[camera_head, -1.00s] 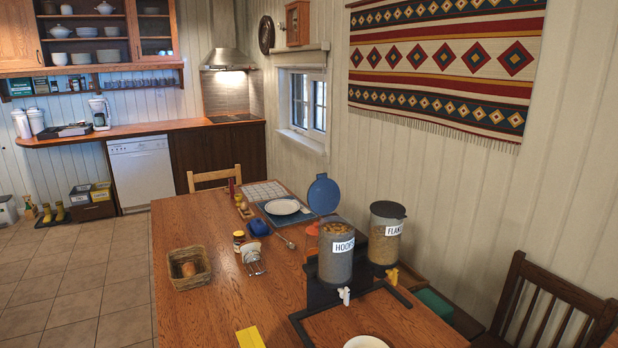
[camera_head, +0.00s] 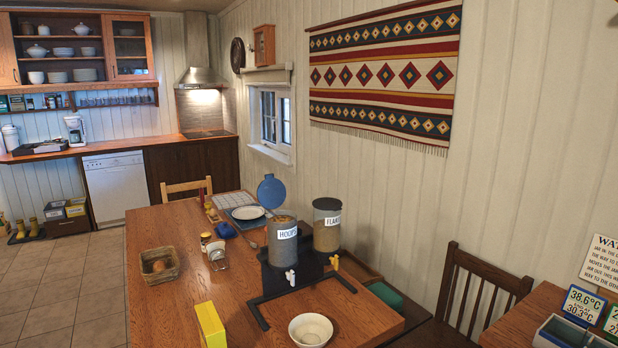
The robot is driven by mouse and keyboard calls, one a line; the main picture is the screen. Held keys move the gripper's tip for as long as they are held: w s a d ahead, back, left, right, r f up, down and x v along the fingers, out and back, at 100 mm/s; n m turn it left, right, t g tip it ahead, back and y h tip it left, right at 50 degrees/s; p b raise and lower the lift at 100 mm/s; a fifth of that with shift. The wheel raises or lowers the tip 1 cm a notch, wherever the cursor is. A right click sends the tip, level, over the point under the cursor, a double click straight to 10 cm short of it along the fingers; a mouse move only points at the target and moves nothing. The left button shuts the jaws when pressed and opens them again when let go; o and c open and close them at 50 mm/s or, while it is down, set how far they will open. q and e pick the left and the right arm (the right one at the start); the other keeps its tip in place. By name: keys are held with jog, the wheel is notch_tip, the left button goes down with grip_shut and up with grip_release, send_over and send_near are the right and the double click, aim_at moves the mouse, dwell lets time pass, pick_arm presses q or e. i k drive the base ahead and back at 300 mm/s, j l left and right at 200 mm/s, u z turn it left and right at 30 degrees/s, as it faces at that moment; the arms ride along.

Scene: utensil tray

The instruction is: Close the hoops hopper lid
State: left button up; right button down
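The hoops hopper (camera_head: 283,243) is a grey cylinder with a white HOOPS label, upright on a black stand on the wooden table. Its blue round lid (camera_head: 271,191) stands open, tilted up at the back of the rim, and the contents show at the top. The flakes hopper (camera_head: 326,226) stands to its right with its dark lid shut. A white spout (camera_head: 291,278) is at the front of the hoops hopper. Neither of my grippers is in view.
On the table (camera_head: 190,285) are a wicker basket (camera_head: 160,265), a yellow box (camera_head: 210,325), a white bowl (camera_head: 311,330) in front of the stand, a glass (camera_head: 217,256) and a plate (camera_head: 248,212). A wooden chair (camera_head: 475,290) stands at the right.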

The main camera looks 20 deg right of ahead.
aim_at(272, 192)
jog(key=i+j+z, duration=0.15)
jog(key=z, duration=0.35)
jog(key=i+j+z, duration=0.15)
jog(key=j+z, duration=0.2)
jog(key=z, duration=0.15)
jog(key=j+z, duration=0.25)
jog(key=z, duration=0.25)
jog(key=i+j, duration=0.05)
